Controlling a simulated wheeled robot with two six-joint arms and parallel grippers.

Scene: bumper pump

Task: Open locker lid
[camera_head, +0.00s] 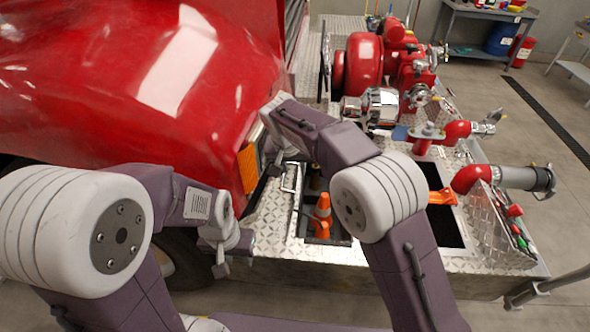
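The locker is in the silver diamond-plate bumper deck (280,232). One dark opening holds an orange traffic cone (322,208). A second dark opening (448,228) lies to its right, with an orange item (442,197) at its edge. A thin metal handle (291,178) shows by the left edge of the cone's opening; I cannot tell clearly which plate is the lid. My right gripper (273,158) is near this handle, mostly hidden by its own arm. My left gripper (226,258) points down at the deck's left front edge. Its finger opening is unclear.
The red truck body (130,85) stands close on the left, above both arms. A red pump (364,62) with chrome fittings stands behind the openings. A red and grey pipe outlet (515,178) and a panel with coloured knobs are at right.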

